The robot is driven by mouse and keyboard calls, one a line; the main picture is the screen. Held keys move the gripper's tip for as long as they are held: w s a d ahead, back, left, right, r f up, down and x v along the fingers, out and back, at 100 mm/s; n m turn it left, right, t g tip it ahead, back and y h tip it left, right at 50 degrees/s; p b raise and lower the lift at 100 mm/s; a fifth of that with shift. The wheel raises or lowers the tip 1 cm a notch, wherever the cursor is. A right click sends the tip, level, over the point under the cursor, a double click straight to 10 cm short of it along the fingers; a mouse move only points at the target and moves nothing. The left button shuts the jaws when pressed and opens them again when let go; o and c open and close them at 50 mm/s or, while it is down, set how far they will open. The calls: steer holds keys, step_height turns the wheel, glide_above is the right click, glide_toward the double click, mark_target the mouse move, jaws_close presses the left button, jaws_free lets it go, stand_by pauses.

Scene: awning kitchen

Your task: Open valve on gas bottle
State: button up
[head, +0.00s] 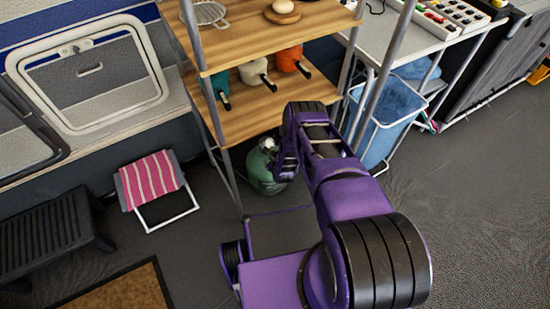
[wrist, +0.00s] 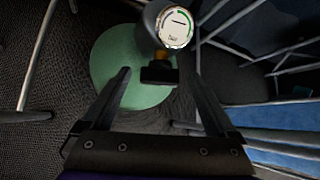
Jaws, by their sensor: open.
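The green gas bottle (head: 261,170) stands on the floor under the wooden shelf rack, partly hidden by my arm in the head view. In the wrist view the bottle (wrist: 112,62) is seen from above as a round green shape. A grey regulator with a white round gauge (wrist: 177,27) sits on it. A dark block (wrist: 159,75), perhaps the valve handle, shows below the gauge, between my fingers and a little beyond the fingertips. My gripper (wrist: 163,74) is open and holds nothing. In the head view my gripper (head: 284,168) is close beside the bottle's top.
The wooden shelf rack (head: 250,108) stands over the bottle, its thin metal legs close to my arm. A blue bin (head: 385,115) is to the right. A pink striped stool (head: 152,182) and a black step (head: 50,235) are to the left. Open floor lies at right.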

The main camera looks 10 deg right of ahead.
steer(key=c, duration=1.4)
steer(key=shift+o, duration=0.2)
steer(key=shift+s+a+f+n+t+h, duration=0.15)
steer(key=shift+n+t+h, duration=0.45)
steer(key=shift+h, duration=0.45)
steer(key=shift+s+a+f+n+t+h, duration=0.15)
steer(key=shift+n+t+h, duration=0.25)
steer(key=shift+n+h, duration=0.55)
steer(key=shift+w, duration=0.15)
